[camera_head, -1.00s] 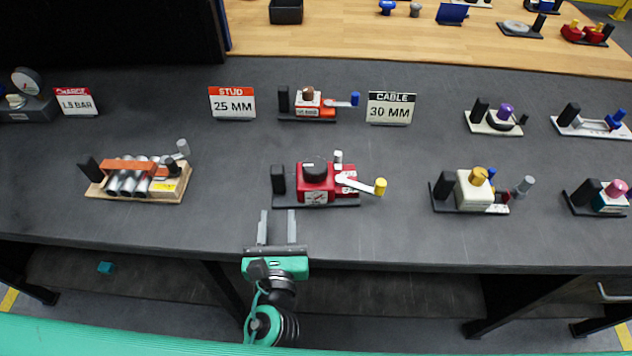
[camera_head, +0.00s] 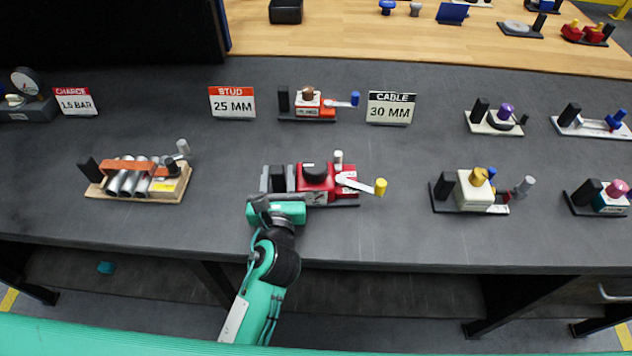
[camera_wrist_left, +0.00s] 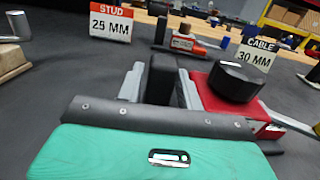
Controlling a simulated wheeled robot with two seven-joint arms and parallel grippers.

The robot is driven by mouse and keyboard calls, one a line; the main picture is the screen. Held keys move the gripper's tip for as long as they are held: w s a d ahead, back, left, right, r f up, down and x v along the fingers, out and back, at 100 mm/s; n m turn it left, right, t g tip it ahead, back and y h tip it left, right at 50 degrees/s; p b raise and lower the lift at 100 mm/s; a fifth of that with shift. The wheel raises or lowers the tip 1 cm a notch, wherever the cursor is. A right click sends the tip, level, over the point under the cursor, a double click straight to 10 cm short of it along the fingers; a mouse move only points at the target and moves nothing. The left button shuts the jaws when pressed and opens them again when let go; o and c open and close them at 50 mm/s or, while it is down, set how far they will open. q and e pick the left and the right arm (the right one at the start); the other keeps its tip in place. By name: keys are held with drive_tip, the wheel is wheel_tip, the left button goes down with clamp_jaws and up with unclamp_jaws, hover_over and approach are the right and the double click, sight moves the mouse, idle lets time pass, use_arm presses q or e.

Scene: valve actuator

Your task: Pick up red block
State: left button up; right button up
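The red block (camera_head: 313,184) has a black knob (camera_head: 315,170) on top and a white lever with a yellow end (camera_head: 372,186). It stands on a dark base plate on the grey bench, with an upright black post (camera_head: 278,180) at its left end. My left gripper (camera_head: 277,178) is open, with one finger on each side of this post. In the left wrist view, the post (camera_wrist_left: 161,78) stands between the two fingers (camera_wrist_left: 160,90), and the red block (camera_wrist_left: 218,102) is just right of the right finger. My right gripper is not in view.
A device with metal cylinders (camera_head: 132,178) stands left, and a cream block device (camera_head: 470,190) stands right. Behind are the STUD sign (camera_head: 232,103), an orange device (camera_head: 308,104) and the CABLE sign (camera_head: 390,108). Bench between these is clear.

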use_arm(q)
drive_tip(key=shift+w, duration=0.1)
clamp_jaws()
drive_tip(key=shift+r, duration=0.15)
wheel_tip(320, 180, up, 9)
drive_tip(key=shift+f, duration=4.15)
